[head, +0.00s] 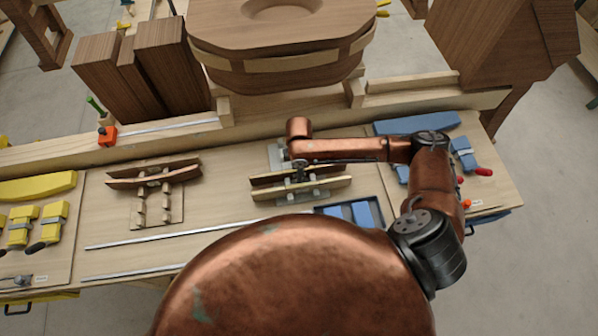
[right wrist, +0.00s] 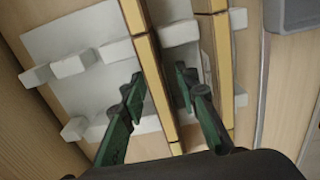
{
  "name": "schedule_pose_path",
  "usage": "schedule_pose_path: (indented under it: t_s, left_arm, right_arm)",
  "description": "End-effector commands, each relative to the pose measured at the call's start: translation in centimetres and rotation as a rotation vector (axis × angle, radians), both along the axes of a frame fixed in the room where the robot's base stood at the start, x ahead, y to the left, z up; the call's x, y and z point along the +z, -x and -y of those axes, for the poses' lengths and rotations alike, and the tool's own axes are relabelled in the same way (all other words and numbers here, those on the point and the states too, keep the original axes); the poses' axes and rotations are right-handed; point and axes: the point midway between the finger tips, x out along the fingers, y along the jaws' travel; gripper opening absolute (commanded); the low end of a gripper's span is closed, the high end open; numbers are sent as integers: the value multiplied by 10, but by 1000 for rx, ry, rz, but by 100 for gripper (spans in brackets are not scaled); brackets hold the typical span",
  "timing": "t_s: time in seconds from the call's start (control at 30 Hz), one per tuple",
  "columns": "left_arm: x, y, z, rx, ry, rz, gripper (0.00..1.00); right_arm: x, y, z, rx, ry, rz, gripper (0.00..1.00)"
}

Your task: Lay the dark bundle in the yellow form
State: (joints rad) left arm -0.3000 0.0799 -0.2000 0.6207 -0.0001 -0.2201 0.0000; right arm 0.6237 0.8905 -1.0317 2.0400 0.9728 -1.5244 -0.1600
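In the head view, two long bundles with pale edges and dark sides stand in the middle rack: a far bundle (head: 268,180) and a near bundle (head: 325,188). My right gripper (head: 299,172) is over this rack. In the right wrist view its green fingers (right wrist: 160,82) are open, one on each side of the far bundle (right wrist: 152,75), with gaps showing. The near bundle (right wrist: 222,70) lies outside the right finger. Two curved reddish-brown bundles (head: 150,176) rest in the left rack. The yellow form (head: 38,187) is at the far left. My left gripper is out of view.
Yellow clamps (head: 20,227) stand before the yellow form. A blue form (head: 417,123) and blue clamps (head: 463,155) are at the right. A blue tray (head: 372,210) is near the middle rack. Metal strips lie on the bench; wooden chair parts (head: 280,40) rise behind it.

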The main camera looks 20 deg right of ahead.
Motion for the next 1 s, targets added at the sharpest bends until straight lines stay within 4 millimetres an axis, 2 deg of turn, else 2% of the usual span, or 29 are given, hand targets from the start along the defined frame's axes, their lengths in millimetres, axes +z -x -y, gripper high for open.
schedule_pose_path:
  t_s: [0.23,0.33,0.6,0.73,1.0]
  left_arm:
    - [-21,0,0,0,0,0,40]
    - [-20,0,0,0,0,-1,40]
    - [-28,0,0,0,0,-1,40]
    - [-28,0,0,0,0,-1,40]
    - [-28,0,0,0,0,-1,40]
  right_arm:
    - [-3,-1,0,0,1,2,29]
    - [24,-2,0,2,0,5,29]
    - [67,-8,6,0,0,2,29]
    - [76,-7,6,0,0,0,29]
    - [78,-7,6,0,0,-1,29]
